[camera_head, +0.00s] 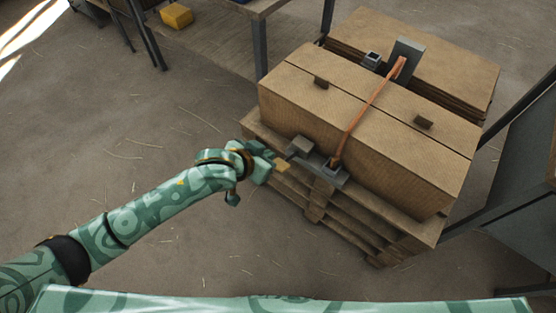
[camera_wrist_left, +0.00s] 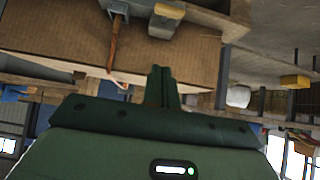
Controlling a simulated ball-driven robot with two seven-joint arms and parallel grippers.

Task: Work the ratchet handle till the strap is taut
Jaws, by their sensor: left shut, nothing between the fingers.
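The orange strap (camera_head: 370,105) runs over a large cardboard box (camera_head: 300,95) from a grey upright bracket (camera_head: 405,62) to the grey ratchet (camera_head: 328,174) at the pallet's near edge. It looks straight in the head view; its tension cannot be told. A grey block (camera_head: 299,147), seemingly the handle, stands at the ratchet's left, with a yellowish piece beside it. My left gripper (camera_head: 277,163) is close to that piece, shut and empty. In the left wrist view its fingers (camera_wrist_left: 160,86) are together, apart from the strap (camera_wrist_left: 112,45) and the yellow-topped block (camera_wrist_left: 166,18). My right gripper is out of view.
The boxes stand on a wooden pallet (camera_head: 380,235). A workbench (camera_head: 255,8) is behind, with a yellow block (camera_head: 176,15) near it at the back left. A dark metal-framed structure (camera_head: 510,205) stands at the right. The floor left of the pallet is clear.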

